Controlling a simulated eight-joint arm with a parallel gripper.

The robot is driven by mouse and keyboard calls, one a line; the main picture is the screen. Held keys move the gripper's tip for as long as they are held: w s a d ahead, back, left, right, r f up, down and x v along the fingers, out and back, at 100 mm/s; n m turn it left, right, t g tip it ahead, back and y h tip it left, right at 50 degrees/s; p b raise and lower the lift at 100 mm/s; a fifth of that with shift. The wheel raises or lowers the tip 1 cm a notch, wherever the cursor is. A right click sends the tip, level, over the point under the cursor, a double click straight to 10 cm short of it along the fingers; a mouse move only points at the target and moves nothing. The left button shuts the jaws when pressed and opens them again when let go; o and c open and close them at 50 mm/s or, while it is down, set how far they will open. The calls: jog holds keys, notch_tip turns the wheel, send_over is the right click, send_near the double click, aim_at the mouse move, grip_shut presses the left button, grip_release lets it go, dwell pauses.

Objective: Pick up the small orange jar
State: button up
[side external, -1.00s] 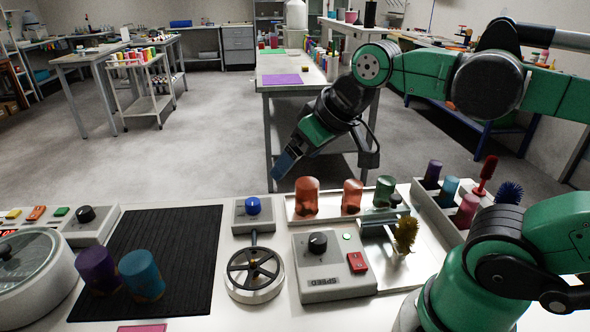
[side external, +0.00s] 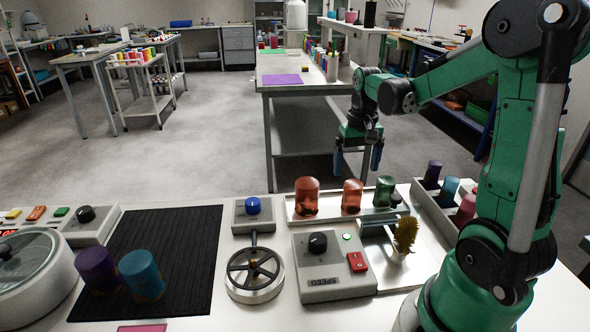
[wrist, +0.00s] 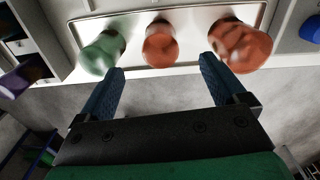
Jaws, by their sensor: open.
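The small orange jar (side external: 352,196) stands upright on the metal tray (side external: 330,216), between a larger orange jar (side external: 307,197) on its left and a green jar (side external: 384,190) on its right. My gripper (side external: 357,170) hangs pointing down beyond the far edge of the bench, behind the small orange jar in the side view. Its blue fingers are apart with nothing between them. In the wrist view the small orange jar (wrist: 160,46) shows ahead of the gap between the open fingers (wrist: 168,85), with the green jar (wrist: 103,52) and larger orange jar (wrist: 240,46) to either side.
A grey speed control box (side external: 330,270) and a handwheel (side external: 254,275) stand in front of the tray. A yellow brush (side external: 405,236) stands to the right. A bin (side external: 445,205) with purple, blue and pink jars is farther right. A black mat (side external: 190,235) holds two jars.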

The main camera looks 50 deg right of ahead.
aim_at(352, 197)
notch_tip(352, 197, down, 9)
jog(key=shift+r, duration=0.1)
dwell(0.4)
jog(key=c, duration=1.3)
